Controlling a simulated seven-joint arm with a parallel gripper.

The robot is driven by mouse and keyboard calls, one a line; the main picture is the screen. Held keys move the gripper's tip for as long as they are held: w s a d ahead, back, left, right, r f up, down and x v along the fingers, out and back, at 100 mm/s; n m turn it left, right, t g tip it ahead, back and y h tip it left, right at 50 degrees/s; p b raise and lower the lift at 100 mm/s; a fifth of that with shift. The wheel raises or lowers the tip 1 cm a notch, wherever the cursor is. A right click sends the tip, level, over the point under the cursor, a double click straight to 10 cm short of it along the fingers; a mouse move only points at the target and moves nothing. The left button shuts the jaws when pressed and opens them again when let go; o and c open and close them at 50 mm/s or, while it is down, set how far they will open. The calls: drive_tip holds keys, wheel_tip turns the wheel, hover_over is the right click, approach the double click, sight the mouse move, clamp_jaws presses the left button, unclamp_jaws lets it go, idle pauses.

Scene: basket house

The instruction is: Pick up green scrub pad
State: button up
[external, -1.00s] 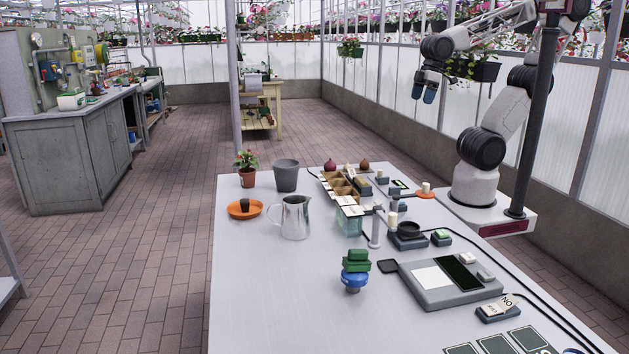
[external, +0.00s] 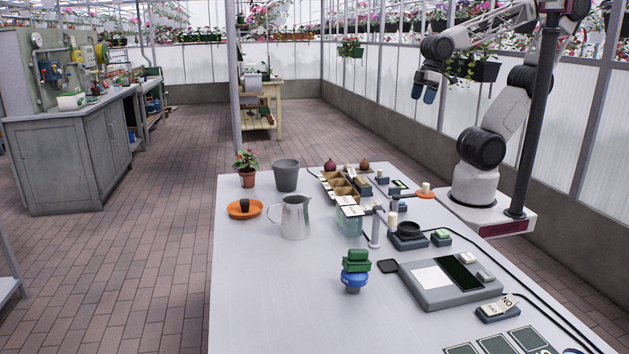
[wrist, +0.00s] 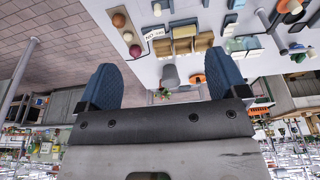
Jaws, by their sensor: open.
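Dark green pad-like blocks (external: 356,262) lie stacked on top of a round blue object (external: 354,280) near the middle front of the white table. I take these to include the green scrub pad, but cannot tell which piece it is. My gripper (external: 424,92) is raised high above the far right side of the table, well away from the stack. Its two blue fingers stand wide apart with nothing between them in the wrist view (wrist: 162,84).
A metal pitcher (external: 296,217), grey pot (external: 286,175), potted flower (external: 246,170) and orange saucer (external: 245,209) stand at the table's far left. A divided box (external: 342,189) and a grey device (external: 450,283) lie to the right. The table's left front is clear.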

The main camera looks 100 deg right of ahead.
drive_tip(key=w+a+f+m+g+y, duration=0.2)
drive_tip(key=w+a+f+m+y, duration=0.15)
drive_tip(key=w+a, duration=0.95)
drive_tip(key=w+a+f+m+g+y, duration=0.15)
drive_tip(key=w+a+m+y, duration=0.3)
drive_tip(key=w+a, duration=0.9)
drive_tip(key=m+t+y, duration=0.1)
drive_tip(key=m+y, duration=0.5)
drive_tip(key=m, duration=0.2)
approach(357, 259)
drive_tip(key=x, duration=0.2)
drive_tip(key=shift+s+a+f+t, duration=0.25)
drive_tip(key=shift+a+f+t, duration=0.15)
drive_tip(key=shift+f, duration=0.15)
drive_tip(key=shift+x, duration=1.25)
